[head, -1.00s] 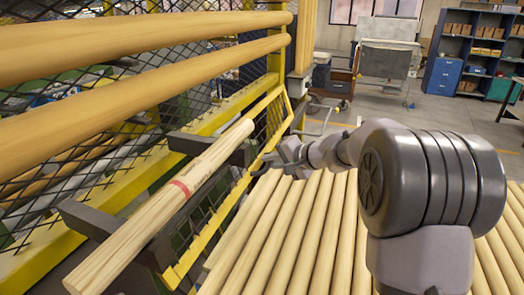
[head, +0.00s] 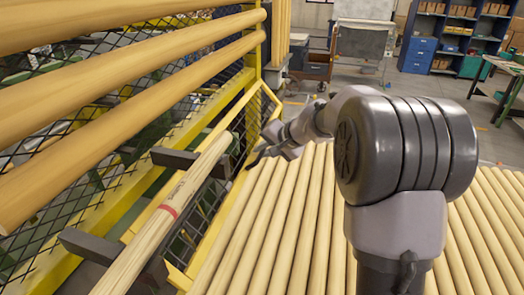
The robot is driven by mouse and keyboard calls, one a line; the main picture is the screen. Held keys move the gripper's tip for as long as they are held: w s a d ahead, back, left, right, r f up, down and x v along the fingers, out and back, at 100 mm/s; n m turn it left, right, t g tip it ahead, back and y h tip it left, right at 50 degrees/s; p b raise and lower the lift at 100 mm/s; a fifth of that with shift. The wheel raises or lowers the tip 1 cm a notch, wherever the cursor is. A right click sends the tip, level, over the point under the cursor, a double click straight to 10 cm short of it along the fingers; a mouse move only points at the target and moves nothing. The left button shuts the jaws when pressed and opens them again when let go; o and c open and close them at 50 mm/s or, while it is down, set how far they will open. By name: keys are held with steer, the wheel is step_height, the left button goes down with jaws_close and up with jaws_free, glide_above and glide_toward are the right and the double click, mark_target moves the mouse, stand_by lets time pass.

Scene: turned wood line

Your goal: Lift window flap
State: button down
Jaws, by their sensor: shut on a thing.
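The window flap is a yellow-framed mesh panel (head: 197,249) low on the yellow mesh fence, and its free edge stands out from the fence at a slant. My gripper (head: 259,154) is at the flap's outer edge, toward its far end, and is shut on it. The fingertips are small and dark here, so the exact grip is hard to see. A wooden pole (head: 186,190) with a red band lies on dark brackets (head: 188,162) and hides part of the flap.
Several turned wood poles (head: 290,215) lie side by side below the flap and my arm. Thick wooden rails (head: 120,95) run along the fence at upper left. Open floor (head: 440,115), blue shelving (head: 430,45) and a green table (head: 503,80) are behind.

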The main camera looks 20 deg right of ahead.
steer(key=shift+r, duration=0.1)
steer(key=c, duration=1.5)
jaws_free()
steer(key=shift+o, duration=0.2)
steer(key=p+v, duration=0.2)
steer(key=v, duration=1.5)
steer(key=shift+s, duration=0.15)
steer(key=shift+r, duration=0.1)
